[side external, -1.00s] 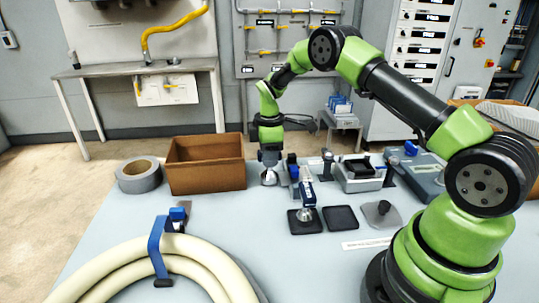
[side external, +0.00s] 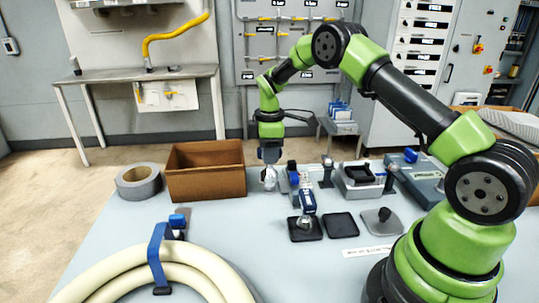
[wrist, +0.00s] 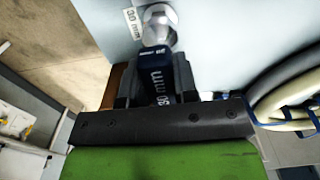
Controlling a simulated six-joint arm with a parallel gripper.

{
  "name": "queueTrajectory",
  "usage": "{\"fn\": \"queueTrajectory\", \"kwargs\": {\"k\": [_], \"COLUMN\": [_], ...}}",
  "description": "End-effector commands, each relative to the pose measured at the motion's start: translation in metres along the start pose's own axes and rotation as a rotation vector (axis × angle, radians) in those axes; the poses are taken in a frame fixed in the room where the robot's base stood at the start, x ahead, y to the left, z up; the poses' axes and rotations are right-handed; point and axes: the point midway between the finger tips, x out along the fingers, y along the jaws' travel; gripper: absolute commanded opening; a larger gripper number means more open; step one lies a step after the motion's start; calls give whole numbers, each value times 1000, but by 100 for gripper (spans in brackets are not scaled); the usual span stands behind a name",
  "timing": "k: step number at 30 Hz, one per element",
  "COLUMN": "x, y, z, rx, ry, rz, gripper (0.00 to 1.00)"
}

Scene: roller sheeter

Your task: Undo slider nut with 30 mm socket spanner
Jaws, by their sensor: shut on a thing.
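My gripper (side external: 269,163) points down above the table, just right of the cardboard box. In the wrist view, my gripper (wrist: 155,85) is shut on the dark blue handle of the 30 mm socket spanner (wrist: 158,62). Its handle reads "30 mm". Its round silver socket end (wrist: 160,22) lies beyond the fingertips, next to a "30 mm" tag. In the side view, the silver end (side external: 269,183) shows below my gripper, close to a small grey and blue device. I cannot pick out the slider nut, nor tell whether the socket touches anything.
The cardboard box (side external: 206,188) and tape roll (side external: 138,183) stand left. A blue-handled tool (side external: 306,203) stands on a dark pad right of my gripper. An empty dark pad (side external: 340,225) is beside it. Coiled cream hose (side external: 115,275) fills the front left.

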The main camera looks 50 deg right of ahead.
Motion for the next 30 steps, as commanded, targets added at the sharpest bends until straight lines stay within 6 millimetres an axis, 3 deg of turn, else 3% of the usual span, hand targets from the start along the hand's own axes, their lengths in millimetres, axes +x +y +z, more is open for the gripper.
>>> {"fn": "queueTrajectory", "kwargs": {"k": [8, 21, 30], "x": [-3, -45, -50], "y": [0, 1, 0], "z": [0, 0, 0], "rx": [0, -1, -1], "ry": [1, 1, 0], "rz": [2, 3, 1], "gripper": [0, 0, 0]}}
